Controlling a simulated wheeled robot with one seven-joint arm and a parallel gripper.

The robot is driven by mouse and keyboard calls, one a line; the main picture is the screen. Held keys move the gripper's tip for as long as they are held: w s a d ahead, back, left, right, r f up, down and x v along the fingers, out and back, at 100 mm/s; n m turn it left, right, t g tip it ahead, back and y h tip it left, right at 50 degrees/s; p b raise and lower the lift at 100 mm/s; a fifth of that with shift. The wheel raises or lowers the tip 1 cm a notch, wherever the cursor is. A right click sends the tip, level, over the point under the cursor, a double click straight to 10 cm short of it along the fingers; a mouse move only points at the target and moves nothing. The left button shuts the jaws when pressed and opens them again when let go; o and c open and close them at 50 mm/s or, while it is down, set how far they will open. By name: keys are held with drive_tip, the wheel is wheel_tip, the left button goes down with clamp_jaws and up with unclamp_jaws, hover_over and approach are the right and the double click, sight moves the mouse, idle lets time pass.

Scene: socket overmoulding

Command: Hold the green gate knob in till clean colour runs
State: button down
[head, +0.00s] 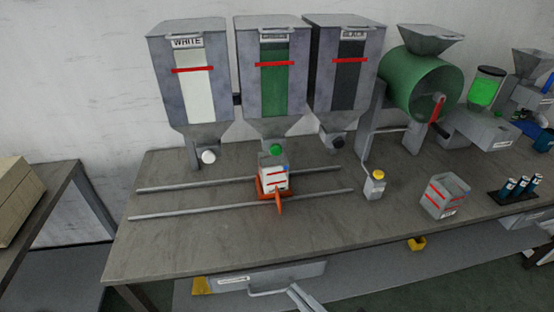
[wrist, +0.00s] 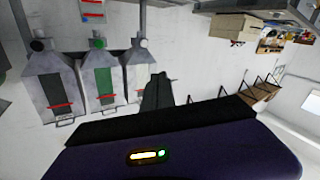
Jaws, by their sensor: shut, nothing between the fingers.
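The green gate knob (head: 276,150) sits at the foot of the middle hopper (head: 248,90), which has a green window. The wrist view shows the hoppers upside down, with the green knob (wrist: 100,43) left of centre. A white tub with red marks (head: 274,179) stands below it on an orange carriage (head: 262,190); its contents cannot be made out. My gripper (wrist: 158,78) shows as dark fingers in the wrist view, shut and empty. It appears to the right of the green knob there and apart from it. I cannot see it in the head view.
The hopper marked WHITE (head: 185,85) with a white knob (head: 208,157) and a dark-window hopper (head: 345,75) flank the middle one. Two rails (head: 160,213) cross the bench. A yellow-capped bottle (head: 374,186) and a grey bin (head: 445,197) stand right. The front bench is clear.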

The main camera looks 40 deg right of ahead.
sight(276, 151)
drive_tip(key=w+d+r+n+h, duration=0.1)
drive_tip(key=w+d+n+h, duration=0.1)
drive_tip(key=w+d+n, duration=0.35)
drive_tip(key=w+d+n+h, duration=0.25)
drive_tip(key=w+n, duration=0.45)
drive_tip(key=w, duration=0.4)
drive_tip(key=w+d+f+n+g+h+b, duration=0.1)
drive_tip(key=w+d+n+g+h, duration=0.1)
drive_tip(key=d+n, duration=0.7)
drive_tip(key=w+n+h, duration=0.1)
drive_tip(key=n+h, duration=0.1)
drive_tip(key=n, duration=0.3)
drive_tip(key=shift+g, duration=0.4)
drive_tip(key=shift+f, duration=0.1)
drive_tip(key=p+x, duration=0.1)
drive_tip(key=x, duration=1.3)
drive_tip(key=shift+s+p, duration=0.1)
drive_tip(key=shift+p, duration=0.2)
